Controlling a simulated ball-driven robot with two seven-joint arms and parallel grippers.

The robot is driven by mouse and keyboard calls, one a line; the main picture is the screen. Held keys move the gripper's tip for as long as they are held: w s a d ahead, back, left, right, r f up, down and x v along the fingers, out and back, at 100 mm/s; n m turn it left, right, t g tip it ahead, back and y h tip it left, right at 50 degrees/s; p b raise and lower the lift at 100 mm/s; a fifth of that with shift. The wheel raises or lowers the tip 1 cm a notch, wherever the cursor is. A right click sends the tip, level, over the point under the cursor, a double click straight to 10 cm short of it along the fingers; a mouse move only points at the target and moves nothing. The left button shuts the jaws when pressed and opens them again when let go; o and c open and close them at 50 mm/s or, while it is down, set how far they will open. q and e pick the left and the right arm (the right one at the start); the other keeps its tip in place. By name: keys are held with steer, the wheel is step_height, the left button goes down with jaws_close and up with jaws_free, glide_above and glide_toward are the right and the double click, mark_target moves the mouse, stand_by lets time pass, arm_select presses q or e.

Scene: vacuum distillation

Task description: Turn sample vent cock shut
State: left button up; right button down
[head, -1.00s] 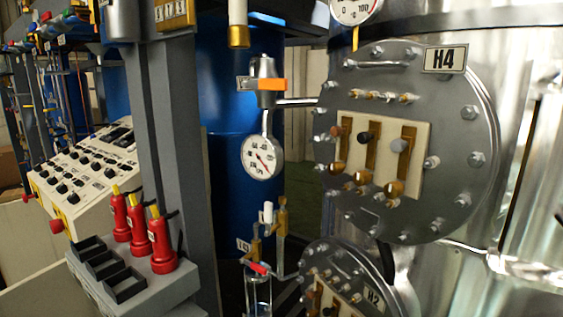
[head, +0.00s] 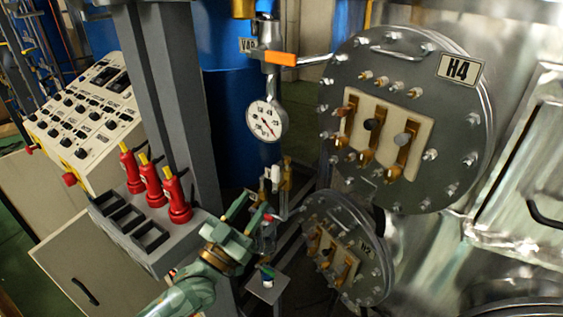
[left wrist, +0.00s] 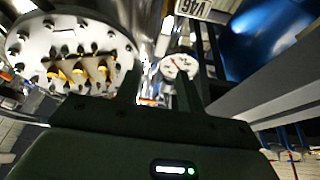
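A small cock with a red handle (head: 269,217) sits on the glass sampling pipework low in the middle of the head view; I cannot read its label or tell whether it is the sample vent cock. A glass vessel (head: 266,238) hangs below it, partly hidden by my gripper. My left gripper (head: 254,203) comes up from below, just left of the cock in the picture. Its green fingers are apart with nothing seen between them; contact with the cock cannot be told. The left wrist view shows the two dark fingers (left wrist: 160,88) spread. My right gripper is in neither view.
An orange-handled valve (head: 290,59) and a round gauge (head: 267,121) stand above. Flanged covers, one marked H4 (head: 457,69) and a lower one (head: 367,240), are at right. Red bottle-like items (head: 177,199) and a grey holder (head: 126,214) are at left, beside a post.

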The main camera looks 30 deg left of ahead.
mark_target(274, 173)
arm_select(q)
steer(key=p+x, duration=0.1)
steer(key=x, duration=1.1)
steer(key=shift+w+f+p, duration=0.1)
steer(key=shift+f+p, duration=0.05)
steer(key=shift+p, duration=0.25)
jaws_close()
